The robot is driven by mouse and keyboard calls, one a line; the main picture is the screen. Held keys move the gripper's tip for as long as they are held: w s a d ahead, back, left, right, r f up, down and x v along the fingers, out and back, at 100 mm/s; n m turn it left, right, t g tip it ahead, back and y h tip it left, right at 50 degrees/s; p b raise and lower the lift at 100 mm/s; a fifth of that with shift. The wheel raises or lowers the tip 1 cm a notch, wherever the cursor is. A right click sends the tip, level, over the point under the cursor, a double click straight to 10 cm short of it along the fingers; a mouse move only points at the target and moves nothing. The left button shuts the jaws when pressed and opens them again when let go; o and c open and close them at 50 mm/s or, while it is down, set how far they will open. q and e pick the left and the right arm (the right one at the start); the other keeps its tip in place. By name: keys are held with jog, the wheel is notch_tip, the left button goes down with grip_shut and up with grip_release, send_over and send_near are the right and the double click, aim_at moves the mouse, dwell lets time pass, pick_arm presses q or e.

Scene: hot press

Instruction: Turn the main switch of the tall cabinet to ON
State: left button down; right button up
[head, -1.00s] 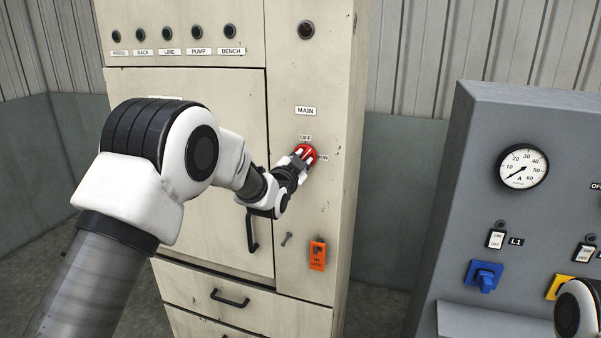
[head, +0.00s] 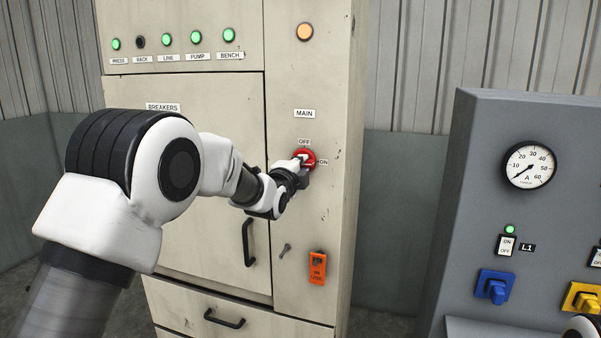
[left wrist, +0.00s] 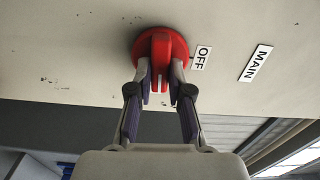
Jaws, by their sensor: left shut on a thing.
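The tall beige cabinet (head: 190,105) carries a red round main switch (head: 309,158) under the MAIN label (head: 304,113). The OFF label (head: 304,142) is above the switch and the ON label (head: 323,162) is to its right. My left gripper (head: 302,163) is at the switch and partly hides it in the head view. In the left wrist view, my left gripper (left wrist: 161,78) is shut on the switch's red handle (left wrist: 161,50), one finger on each side. The handle's bar appears turned sideways, toward the ON side. My right gripper is not in view.
Green lamps (head: 167,37) glow in the top row; the second is dark. An orange lamp (head: 304,32) glows above MAIN. A grey console (head: 475,140) with a gauge (head: 530,165) stands at right.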

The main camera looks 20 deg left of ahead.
pick_arm(q)
jog(key=shift+m, duration=0.5)
jog(key=c, duration=1.1)
grip_release()
jog(key=shift+d, duration=0.1)
jog(key=s, duration=1.2)
jog(key=shift+a, duration=0.25)
